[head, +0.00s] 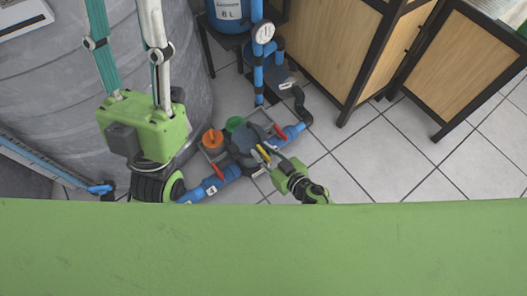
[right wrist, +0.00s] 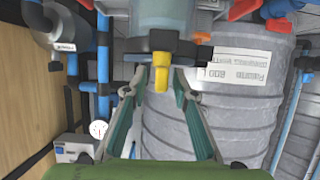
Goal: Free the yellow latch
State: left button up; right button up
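The yellow latch (right wrist: 161,74) hangs from a dark clamp (right wrist: 164,41) on a pale grey-blue housing in the right wrist view. In the head view it is a small yellow spot (head: 262,153) on the dark unit in the blue pipe line. My right gripper (right wrist: 160,76) is open, with one finger on each side of the latch. Gaps show between the latch and both fingers; depth contact is unclear. In the head view the right gripper (head: 266,156) reaches the unit from the lower right. My left gripper (head: 123,8) is raised with fingers apart; its tips are cut off.
Red handles (head: 219,171) and an orange cap (head: 212,139) sit close around the unit. A large grey tank (head: 60,100) stands at left. A gauge (head: 263,32) and wooden cabinets (head: 330,50) stand behind. The tiled floor (head: 400,165) at right is clear.

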grip_shut()
